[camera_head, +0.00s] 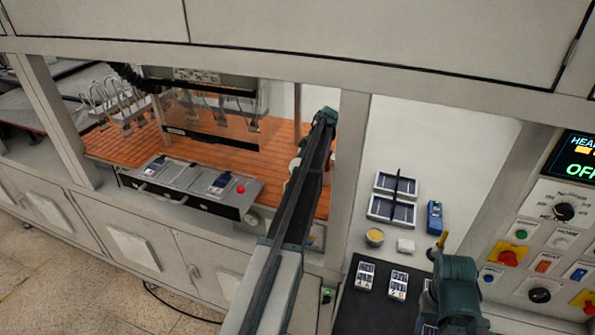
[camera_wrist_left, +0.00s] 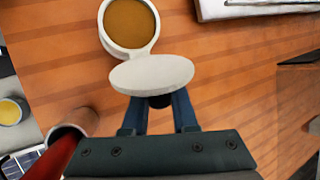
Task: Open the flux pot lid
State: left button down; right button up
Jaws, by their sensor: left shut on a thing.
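The flux pot (camera_wrist_left: 103,28) is a round white cup with amber flux inside, at the top of the left wrist view. Its mouth is uncovered. The white oval lid (camera_wrist_left: 150,75) stands tilted away from the mouth, at the pot's near side and apparently touching the rim there. My left gripper (camera_wrist_left: 158,103) is shut on a dark piece at the lid's underside or handle. In the head view my left arm hides that gripper and most of the pot; a white edge (camera_head: 294,166) shows beside the arm.
The slatted orange bed (camera_head: 284,139) lies under a clear-fronted gantry head (camera_head: 212,128). A grey drawer-like fixture (camera_head: 165,190) with a red ball (camera_head: 241,189) is at the front. An amber cup (camera_head: 374,237) and panel trays (camera_head: 392,209) are right. A post (camera_head: 348,165) stands close to my left arm.

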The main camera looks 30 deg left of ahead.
pick_arm(q)
jog(key=shift+d, duration=0.1)
jog(key=c, duration=0.7)
grip_release()
jog(key=shift+p+v, duration=0.75)
jog(key=p+v, duration=0.5)
jog(key=v, duration=0.1)
jog(key=shift+f, duration=0.1)
